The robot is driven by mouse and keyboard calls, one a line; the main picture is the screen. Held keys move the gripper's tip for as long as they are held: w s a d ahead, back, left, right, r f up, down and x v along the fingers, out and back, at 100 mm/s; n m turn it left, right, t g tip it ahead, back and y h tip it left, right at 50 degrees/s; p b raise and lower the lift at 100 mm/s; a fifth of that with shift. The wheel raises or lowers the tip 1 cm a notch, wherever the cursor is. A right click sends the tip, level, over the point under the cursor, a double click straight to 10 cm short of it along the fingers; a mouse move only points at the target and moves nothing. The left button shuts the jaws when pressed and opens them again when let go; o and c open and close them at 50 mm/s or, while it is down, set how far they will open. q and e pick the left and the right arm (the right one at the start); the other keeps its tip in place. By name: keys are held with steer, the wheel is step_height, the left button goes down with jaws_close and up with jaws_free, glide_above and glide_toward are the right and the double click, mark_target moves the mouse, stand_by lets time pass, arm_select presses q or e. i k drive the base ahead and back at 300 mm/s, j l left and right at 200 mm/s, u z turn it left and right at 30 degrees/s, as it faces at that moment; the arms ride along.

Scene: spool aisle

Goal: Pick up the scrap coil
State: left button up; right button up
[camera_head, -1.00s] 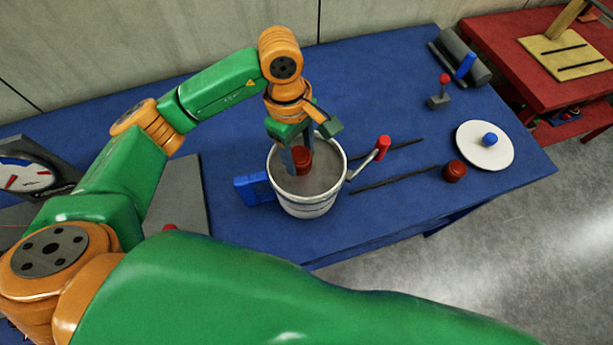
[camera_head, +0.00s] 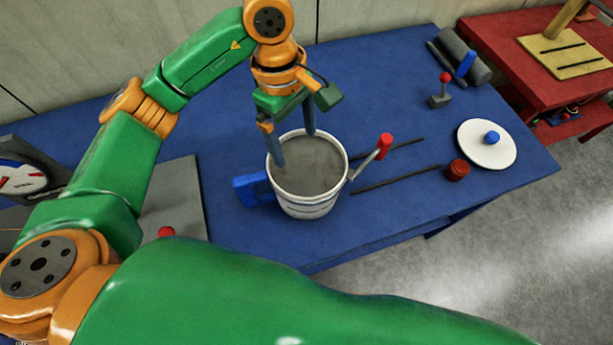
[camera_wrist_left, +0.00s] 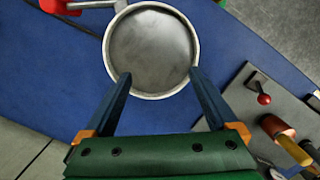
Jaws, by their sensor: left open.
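My left gripper (camera_head: 294,148) is open above the white bucket (camera_head: 300,208), its two blue fingers spread and empty over the rim. In the left wrist view the fingers (camera_wrist_left: 160,76) reach the near rim of the bucket (camera_wrist_left: 197,45), and only a plain grey interior shows. I see no coil inside the bucket. A small dark red coil-like cylinder (camera_head: 457,170) stands on the blue table right of the bucket, well away from the gripper. I cannot tell whether it is the scrap coil. My right gripper is not in view.
A red-knobbed handle (camera_head: 384,146) and a blue block (camera_head: 252,190) flank the bucket. Dark rods (camera_head: 395,180), a white disc (camera_head: 487,144) and a small lever (camera_head: 440,97) lie to the right. A grey plate (camera_head: 180,195) is at left. The table (camera_head: 370,85) is clear behind the bucket.

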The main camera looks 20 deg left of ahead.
mark_target(458, 169)
steer(key=k, duration=1.5)
